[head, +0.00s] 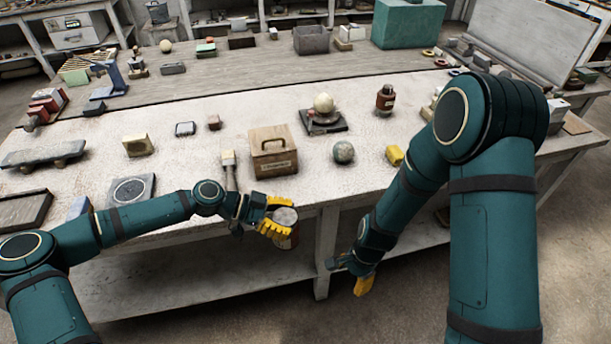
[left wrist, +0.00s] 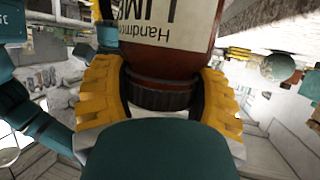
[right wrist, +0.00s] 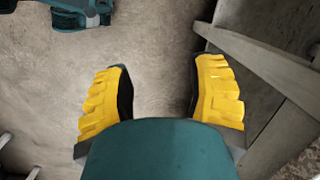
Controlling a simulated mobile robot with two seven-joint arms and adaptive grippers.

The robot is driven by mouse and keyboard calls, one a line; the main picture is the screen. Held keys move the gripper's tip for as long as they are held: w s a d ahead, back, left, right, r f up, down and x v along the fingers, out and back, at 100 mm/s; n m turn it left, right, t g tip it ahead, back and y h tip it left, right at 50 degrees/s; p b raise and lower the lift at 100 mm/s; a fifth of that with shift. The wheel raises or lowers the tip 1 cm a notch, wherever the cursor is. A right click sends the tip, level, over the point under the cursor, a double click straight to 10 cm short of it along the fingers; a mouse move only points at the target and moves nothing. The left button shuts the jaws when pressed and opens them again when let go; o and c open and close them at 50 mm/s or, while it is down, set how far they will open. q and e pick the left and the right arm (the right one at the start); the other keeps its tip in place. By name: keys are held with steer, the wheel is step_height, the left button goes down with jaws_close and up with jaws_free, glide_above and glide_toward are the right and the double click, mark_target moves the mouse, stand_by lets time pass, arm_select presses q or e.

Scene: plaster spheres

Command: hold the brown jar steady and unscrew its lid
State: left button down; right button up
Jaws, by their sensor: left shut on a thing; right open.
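The brown jar (head: 290,241) is in front of the table's near edge, with its grey lid (head: 284,215) facing up. My left gripper (head: 274,222) is shut on the jar, with yellow fingers on both sides of it. In the left wrist view the jar (left wrist: 165,62) appears upside down with a cream label, and its dark ribbed lid (left wrist: 160,94) lies between the fingers. My right gripper (head: 362,278) is open and empty, low over the floor to the right of the jar. The right wrist view shows only floor between its fingers.
The pale worktable (head: 200,212) has its front edge just behind the jar, and a table leg (head: 325,250) stands between my grippers. A wooden box (head: 272,150), a brush (head: 228,160) and a grey-green sphere (head: 343,152) sit near that edge. A brown bottle (head: 385,100) stands farther back.

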steer(key=w+a+r+m, duration=0.1)
steer(key=w+r+m, duration=0.3)
steer(key=w+m, duration=0.15)
steer(key=m+y, duration=0.1)
steer(key=m, duration=1.4)
glide_toward(290, 215)
steer(key=shift+g, duration=0.3)
steer(key=x, duration=0.9)
steer(key=shift+w+d, duration=0.1)
steer(key=shift+w, duration=0.2)
jaws_close()
